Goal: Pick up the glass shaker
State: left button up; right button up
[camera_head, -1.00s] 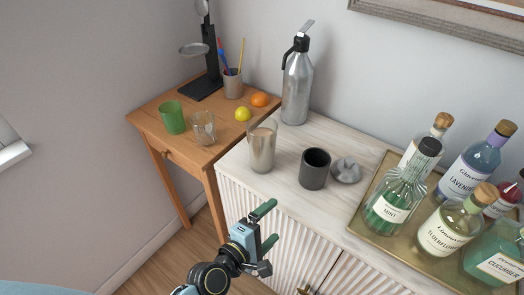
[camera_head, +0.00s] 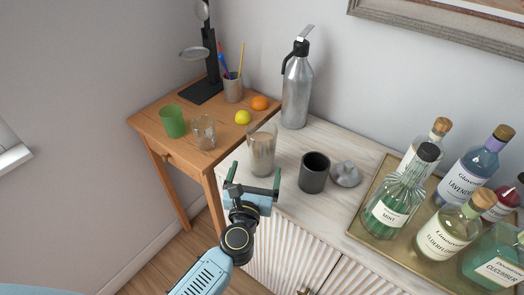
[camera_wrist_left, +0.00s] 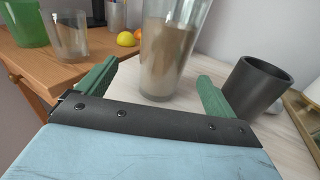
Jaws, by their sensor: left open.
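The glass shaker (camera_head: 262,152) is a tall clear tumbler with a greyish-brown lower part, standing upright near the left front of the white cabinet top. It also shows in the left wrist view (camera_wrist_left: 168,50), straight ahead between the fingers. My left gripper (camera_head: 254,176) is open, with green fingers, just in front of the shaker and low beside its base. In the left wrist view the left gripper (camera_wrist_left: 157,88) has its fingers on either side of the shaker's lower part, with gaps. I cannot tell how deep the shaker stands between them. The right gripper is not in view.
A dark cup (camera_head: 314,173) and a grey metal cap (camera_head: 344,174) stand right of the shaker. A silver siphon (camera_head: 296,90) stands behind. A gold tray (camera_head: 363,222) holds several bottles. The wooden table (camera_head: 150,124) at left holds a green glass (camera_head: 173,121) and a clear glass (camera_head: 204,132).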

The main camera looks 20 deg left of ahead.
pick_arm(q)
jog(key=shift+w+a, duration=0.15)
jog(key=shift+w, duration=3.45)
jog(key=c, duration=1.6)
jog(key=shift+c, duration=0.2)
